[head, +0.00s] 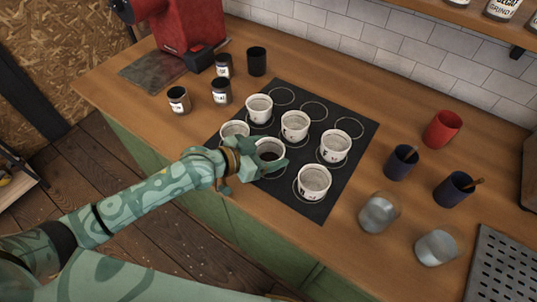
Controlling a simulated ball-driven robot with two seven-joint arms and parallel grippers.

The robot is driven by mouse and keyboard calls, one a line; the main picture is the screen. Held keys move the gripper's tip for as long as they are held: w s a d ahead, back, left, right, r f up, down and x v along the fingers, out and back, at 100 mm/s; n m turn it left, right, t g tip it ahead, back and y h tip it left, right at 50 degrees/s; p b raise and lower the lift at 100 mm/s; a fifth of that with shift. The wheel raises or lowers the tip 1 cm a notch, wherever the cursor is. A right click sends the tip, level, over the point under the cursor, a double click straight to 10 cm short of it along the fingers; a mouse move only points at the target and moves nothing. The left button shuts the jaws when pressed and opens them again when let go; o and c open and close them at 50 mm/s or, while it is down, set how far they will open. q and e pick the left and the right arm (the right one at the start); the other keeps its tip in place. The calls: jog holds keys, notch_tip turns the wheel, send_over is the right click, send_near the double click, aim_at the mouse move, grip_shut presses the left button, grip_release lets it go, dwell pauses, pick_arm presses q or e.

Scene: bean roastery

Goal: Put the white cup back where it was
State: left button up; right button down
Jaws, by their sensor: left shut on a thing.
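The far row of printed rings (314,110) is empty. My right gripper is not in view.
Small labelled jars (179,100) and a black cup (257,61) stand left of and behind the mat, near a red machine (188,25). To the right are a red cup (442,128), dark blue cups (401,162), glasses (378,213) and a perforated metal tray (503,265).

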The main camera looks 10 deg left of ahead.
pick_arm(q)
jog(key=shift+f, duration=0.6)
jog(key=shift+f, duration=0.2)
jog(key=o, duration=1.2)
jog(key=shift+r, duration=0.25)
jog(key=p+v, duration=0.2)
jog(key=v, duration=1)
jog(key=shift+f, duration=0.2)
